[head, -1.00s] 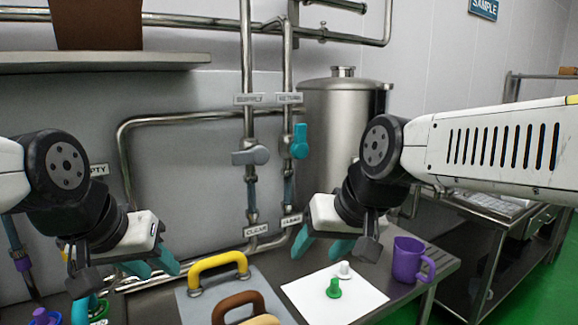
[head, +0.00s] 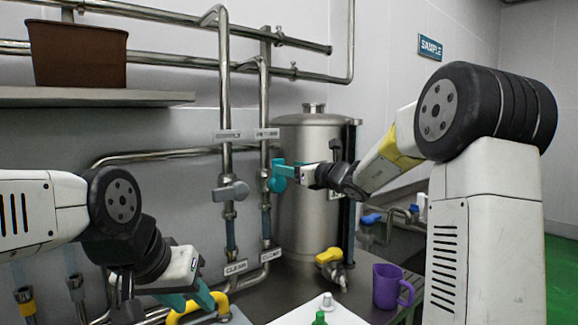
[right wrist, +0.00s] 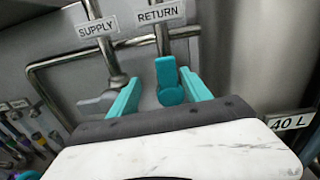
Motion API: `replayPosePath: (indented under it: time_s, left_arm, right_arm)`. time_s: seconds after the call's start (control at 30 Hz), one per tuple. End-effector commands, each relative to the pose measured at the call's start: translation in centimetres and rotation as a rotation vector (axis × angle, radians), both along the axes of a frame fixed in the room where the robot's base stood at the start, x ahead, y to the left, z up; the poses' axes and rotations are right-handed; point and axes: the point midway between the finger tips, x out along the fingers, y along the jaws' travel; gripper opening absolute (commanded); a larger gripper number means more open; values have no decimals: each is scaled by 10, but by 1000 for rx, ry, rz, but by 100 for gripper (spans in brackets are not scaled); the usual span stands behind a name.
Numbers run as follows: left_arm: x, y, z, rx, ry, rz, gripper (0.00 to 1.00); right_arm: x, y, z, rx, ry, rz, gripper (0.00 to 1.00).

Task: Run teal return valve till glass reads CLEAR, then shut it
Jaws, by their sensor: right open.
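The teal return valve handle (head: 277,177) stands upright on the pipe under the RETURN sign (right wrist: 159,13). The right wrist view shows the handle (right wrist: 167,72) between the two teal fingers of my right gripper (right wrist: 160,80), with gaps at both sides. In the head view my right gripper (head: 288,171) is open at the valve, overlapping it. Below the valve is a bluish sight glass (head: 266,222); the tag under it (head: 271,255) is too small to read. The neighbouring tag (head: 236,267) reads CLEAR.
The grey supply valve (head: 232,191) is just left of the teal one. A steel tank (head: 308,210) stands behind my right forearm. A yellow-handled tap (head: 329,257), a purple mug (head: 389,288) and a yellow handle (head: 190,308) are lower down. A brown bin (head: 77,55) sits on the shelf.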

Motion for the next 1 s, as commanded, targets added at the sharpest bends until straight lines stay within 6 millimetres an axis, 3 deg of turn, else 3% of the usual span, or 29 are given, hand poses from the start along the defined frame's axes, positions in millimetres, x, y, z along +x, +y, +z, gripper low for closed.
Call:
replayPosePath:
  time_s: [0.17,0.6,0.97,1.0]
  left_arm:
    - [0,0,0,0,0,0,36]
    - [0,0,0,0,0,0,36]
    - [0,0,0,0,0,0,36]
    - [0,0,0,0,0,0,36]
  right_arm:
    - [16,2,-1,46,18,-21,56]
    - [66,38,-1,43,16,-21,56]
    - [71,42,0,42,16,-21,56]
    - [71,42,0,42,16,-21,50]
